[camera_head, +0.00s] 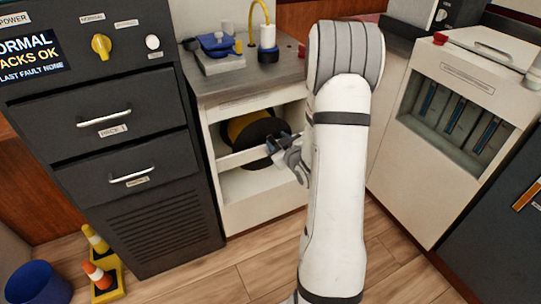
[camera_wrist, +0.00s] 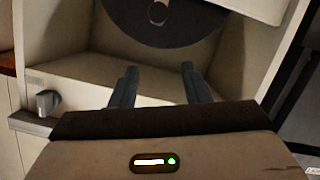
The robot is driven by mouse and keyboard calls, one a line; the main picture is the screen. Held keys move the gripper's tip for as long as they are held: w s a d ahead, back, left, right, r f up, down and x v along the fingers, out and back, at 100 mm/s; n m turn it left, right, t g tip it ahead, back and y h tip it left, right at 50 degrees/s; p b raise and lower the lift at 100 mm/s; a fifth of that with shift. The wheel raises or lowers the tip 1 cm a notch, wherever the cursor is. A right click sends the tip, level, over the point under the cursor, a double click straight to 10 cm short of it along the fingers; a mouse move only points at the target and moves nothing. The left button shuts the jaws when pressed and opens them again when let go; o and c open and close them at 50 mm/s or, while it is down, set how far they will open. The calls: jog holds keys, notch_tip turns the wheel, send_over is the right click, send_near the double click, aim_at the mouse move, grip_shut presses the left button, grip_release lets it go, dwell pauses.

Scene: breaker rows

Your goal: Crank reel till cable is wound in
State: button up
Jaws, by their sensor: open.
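The reel (camera_head: 252,128) is a yellow drum with a dark round flange, inside the open upper bay of a white cabinet. My gripper (camera_head: 277,143) is at the front of the bay, partly covering the reel from the head camera. In the wrist view my gripper (camera_wrist: 160,90) is open and empty, its two fingers apart below the flange. A yellow cable (camera_head: 252,22) rises from a fitting on the cabinet top. I cannot make out the crank handle for certain.
A small grey knob (camera_wrist: 47,101) stands on a pale ledge at the left. A blue-topped device (camera_head: 218,45) sits on the cabinet top (camera_head: 225,80). A dark drawer unit (camera_head: 125,150) is at left, a white slotted cabinet (camera_head: 430,170) at right. Small cones (camera_head: 100,275) stand on the floor.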

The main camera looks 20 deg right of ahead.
aim_at(275, 145)
notch_tip(275, 145, down, 7)
jog(key=s+d+t+b, duration=0.1)
jog(key=d+t+b, duration=0.1)
jog(key=t+b, duration=0.1)
jog(key=shift+y, duration=0.4)
jog(key=w, duration=0.3)
jog(key=w+b, duration=0.1)
jog(key=w, duration=0.3)
jog(key=shift+w+a+r, duration=0.15)
jog(key=shift+a, duration=0.05)
grip_shut()
